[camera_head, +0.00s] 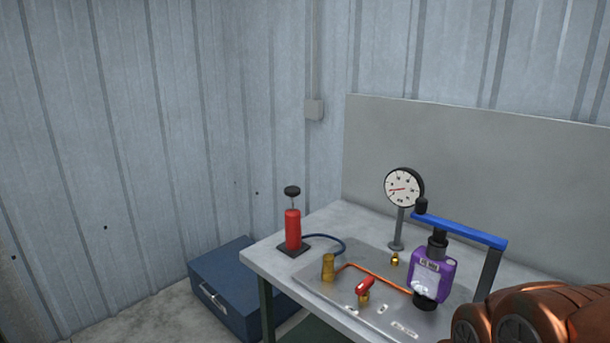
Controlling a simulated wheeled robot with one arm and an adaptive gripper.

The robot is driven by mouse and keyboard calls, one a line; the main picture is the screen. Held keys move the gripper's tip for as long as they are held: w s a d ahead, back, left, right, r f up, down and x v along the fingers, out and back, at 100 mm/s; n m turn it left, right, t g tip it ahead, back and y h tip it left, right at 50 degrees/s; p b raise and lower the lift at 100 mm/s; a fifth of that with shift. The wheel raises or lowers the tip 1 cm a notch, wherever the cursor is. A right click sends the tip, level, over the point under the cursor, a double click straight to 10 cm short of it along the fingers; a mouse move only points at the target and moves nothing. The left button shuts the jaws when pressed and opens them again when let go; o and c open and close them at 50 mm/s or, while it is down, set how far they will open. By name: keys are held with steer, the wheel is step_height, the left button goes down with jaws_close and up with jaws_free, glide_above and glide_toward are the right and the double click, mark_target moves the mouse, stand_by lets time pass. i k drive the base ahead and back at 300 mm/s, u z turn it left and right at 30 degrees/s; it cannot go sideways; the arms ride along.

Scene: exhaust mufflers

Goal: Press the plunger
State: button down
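The plunger (292,191) is a round black knob on a thin rod. It stands raised above an upright red cylinder (293,230), with a short length of rod showing between them. The cylinder sits on a dark square base at the left end of the table. My gripper (424,294) appears at the end of my purple wrist, low and to the right of the plunger, in front of the table plate. It is well apart from the plunger. Its fingers are small and dark with a pale patch, so I cannot tell how far they are open.
The grey table (336,218) carries a metal plate with a pressure gauge (404,188), a brass fitting (328,267), a copper pipe and a red-handled valve (365,286). A blue case (232,283) lies on the floor.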

mark_target(292, 192)
steer(key=u, duration=0.65)
steer(key=i, duration=0.85)
steer(key=u, duration=0.95)
